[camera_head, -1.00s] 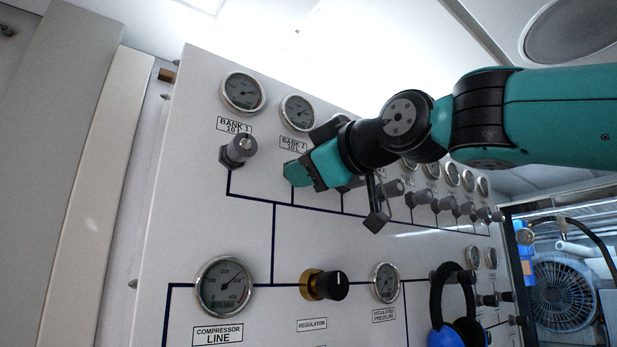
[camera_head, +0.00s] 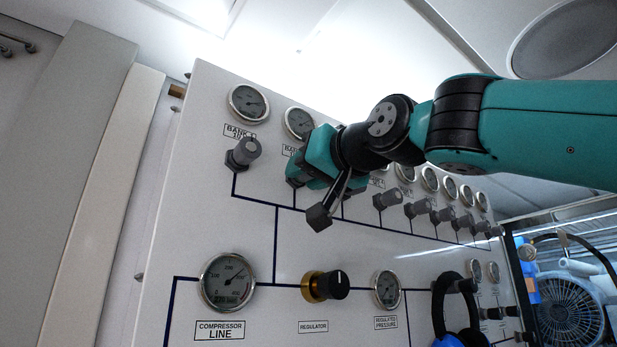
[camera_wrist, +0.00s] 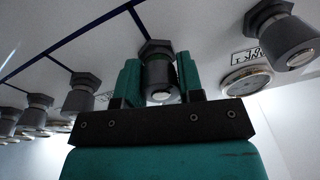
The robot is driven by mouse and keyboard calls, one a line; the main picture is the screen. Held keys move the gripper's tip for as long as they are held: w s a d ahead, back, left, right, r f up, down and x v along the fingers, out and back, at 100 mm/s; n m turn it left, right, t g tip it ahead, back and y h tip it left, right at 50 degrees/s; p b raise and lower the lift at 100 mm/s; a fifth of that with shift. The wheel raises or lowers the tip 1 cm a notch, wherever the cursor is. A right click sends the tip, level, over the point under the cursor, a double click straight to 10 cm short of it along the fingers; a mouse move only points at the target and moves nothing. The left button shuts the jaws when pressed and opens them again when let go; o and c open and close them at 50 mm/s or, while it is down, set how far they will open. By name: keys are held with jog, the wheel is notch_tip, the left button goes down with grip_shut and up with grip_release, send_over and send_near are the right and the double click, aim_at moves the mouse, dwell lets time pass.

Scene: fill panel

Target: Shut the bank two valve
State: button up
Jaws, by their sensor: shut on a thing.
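The bank two valve is a dark grey knob with a hex base on the white panel. It shows in the wrist view (camera_wrist: 160,80) between the two teal fingers of my gripper (camera_wrist: 160,85). In the head view my gripper (camera_head: 300,170) is at the second valve position, below the second gauge (camera_head: 299,122), and hides most of that knob and its label. My gripper is shut on the knob, with a finger at each side.
The bank 1 valve (camera_head: 243,154) stands close to the left of my gripper, and further valve knobs (camera_head: 387,199) stand to the right. Below are the compressor line gauge (camera_head: 227,282), the regulator knob (camera_head: 325,286) and a hanging headset (camera_head: 446,300). A fan (camera_head: 567,308) stands at the lower right.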

jog(key=m, duration=0.4)
jog(key=shift+b, duration=0.35)
jog(key=m+h, duration=0.1)
jog(key=m, duration=0.3)
jog(key=shift+a+t, duration=0.1)
jog(key=shift+t, duration=0.2)
jog(key=m, duration=0.4)
jog(key=shift+r+h+b, duration=0.1)
jog(key=shift+h+b, duration=0.25)
jog(key=shift+h, duration=0.05)
jog(key=m, duration=0.9)
jog(key=shift+r+m+h, duration=0.1)
jog(key=shift+m+h, duration=0.3)
jog(key=m, duration=0.4)
jog(key=shift+m, duration=0.3)
